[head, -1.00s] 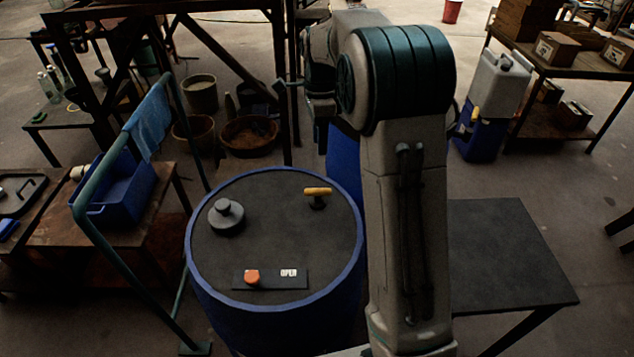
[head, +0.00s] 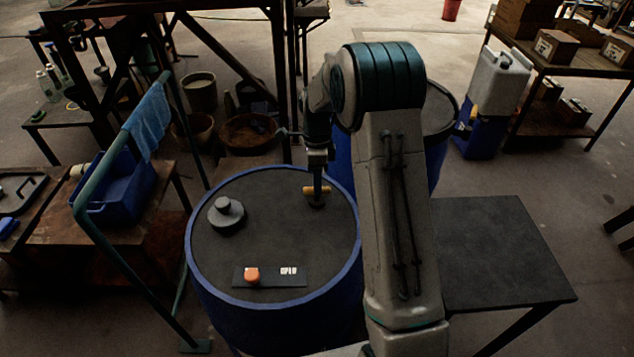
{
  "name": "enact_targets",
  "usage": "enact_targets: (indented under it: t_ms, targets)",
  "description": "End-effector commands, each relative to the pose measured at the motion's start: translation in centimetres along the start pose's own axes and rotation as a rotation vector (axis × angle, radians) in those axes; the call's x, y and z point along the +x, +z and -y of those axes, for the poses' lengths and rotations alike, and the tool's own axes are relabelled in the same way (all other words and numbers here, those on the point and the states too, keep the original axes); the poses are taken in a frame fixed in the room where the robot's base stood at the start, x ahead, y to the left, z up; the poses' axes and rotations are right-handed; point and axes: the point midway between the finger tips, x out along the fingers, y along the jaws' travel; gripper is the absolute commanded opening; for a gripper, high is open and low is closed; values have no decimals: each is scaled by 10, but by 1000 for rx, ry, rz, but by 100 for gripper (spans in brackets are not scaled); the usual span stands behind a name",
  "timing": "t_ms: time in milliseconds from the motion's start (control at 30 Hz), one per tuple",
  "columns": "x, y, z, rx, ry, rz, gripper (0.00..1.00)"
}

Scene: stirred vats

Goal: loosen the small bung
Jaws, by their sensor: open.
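The blue-rimmed vat (head: 262,298) stands in the middle with a dark flat lid. A larger grey round plug with a knob (head: 227,214) sits at the lid's left.
A dark plate with an orange button (head: 252,275) and a white label lies at the lid's front. A green rail (head: 110,235) with a blue cloth stands left of the vat. A bare dark table (head: 500,250) is at right. Another blue drum (head: 437,130) stands behind my arm.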

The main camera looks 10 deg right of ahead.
Motion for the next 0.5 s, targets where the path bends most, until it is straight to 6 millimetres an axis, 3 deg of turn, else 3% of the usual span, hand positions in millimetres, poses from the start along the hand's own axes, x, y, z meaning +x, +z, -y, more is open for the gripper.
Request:
enact_targets:
  t_ms: [200, 467, 500]
  targets:
    - [14, 0, 0, 0, -1, 0, 41]
    - [15, 0, 0, 0, -1, 0, 41]
    - [15, 0, 0, 0, -1, 0, 30]
